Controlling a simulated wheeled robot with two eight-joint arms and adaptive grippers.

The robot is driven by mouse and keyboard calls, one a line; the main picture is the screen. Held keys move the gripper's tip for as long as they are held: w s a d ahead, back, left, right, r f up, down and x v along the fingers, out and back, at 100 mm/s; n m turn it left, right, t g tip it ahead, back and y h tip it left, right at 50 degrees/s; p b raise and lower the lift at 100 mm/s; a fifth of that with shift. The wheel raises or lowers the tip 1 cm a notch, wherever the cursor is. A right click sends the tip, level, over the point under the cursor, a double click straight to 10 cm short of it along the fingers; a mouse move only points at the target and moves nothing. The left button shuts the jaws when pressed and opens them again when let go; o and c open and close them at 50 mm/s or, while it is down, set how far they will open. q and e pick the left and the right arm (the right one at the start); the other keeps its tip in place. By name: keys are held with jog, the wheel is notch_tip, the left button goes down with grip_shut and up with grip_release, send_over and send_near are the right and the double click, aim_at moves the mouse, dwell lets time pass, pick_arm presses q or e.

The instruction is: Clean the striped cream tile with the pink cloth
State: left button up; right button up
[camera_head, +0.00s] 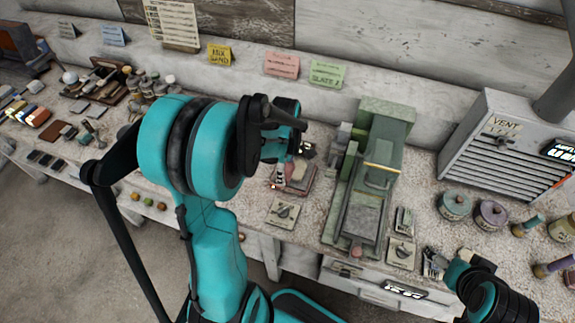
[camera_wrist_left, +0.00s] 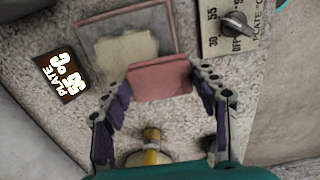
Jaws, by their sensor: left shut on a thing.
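In the left wrist view my left gripper (camera_wrist_left: 160,80) is shut on the pink cloth (camera_wrist_left: 160,75), a small folded pad between its fingertips. The cloth overlaps the near edge of a cream patch (camera_wrist_left: 122,46), probably the tile; I cannot make out stripes. The patch lies on a framed, pinkish plate (camera_wrist_left: 90,52). I cannot tell whether cloth and patch touch. In the head view my left gripper (camera_head: 292,152) hangs over the pinkish plate (camera_head: 300,188), and my arm hides part of the bench. My right gripper (camera_head: 438,263) is at lower right, its jaws unclear.
A green machine (camera_head: 372,180) stands right of the plate in the head view. A grey vent box (camera_head: 510,140) and jars stand farther right.

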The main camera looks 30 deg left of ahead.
pick_arm(q)
jog(key=shift+w+a, duration=0.25)
jog(key=shift+w, duration=0.8)
jog(key=shift+w+a, duration=0.25)
jog(key=shift+w, duration=0.75)
jog(key=shift+r, duration=0.1)
jog(key=shift+s+d+r+p, duration=0.2)
jog(key=shift+s+r, duration=0.15)
jog(key=shift+s, duration=0.2)
jog(key=shift+s+d+r+p, duration=0.1)
jog(key=shift+s+r+p, duration=0.1)
jog(key=shift+s+r, duration=0.25)
jog(key=shift+f, duration=0.15)
jog(key=shift+a, duration=0.1)
jog(key=shift+w+a+f+b, duration=0.1)
jog(key=shift+w+a+b, duration=0.1)
jog(key=shift+w, duration=0.55)
jog(key=shift+w+a+f+b, duration=0.1)
jog(key=shift+w+a+b, duration=0.05)
jog(key=shift+w, duration=0.6)
jog(key=shift+r, duration=0.1)
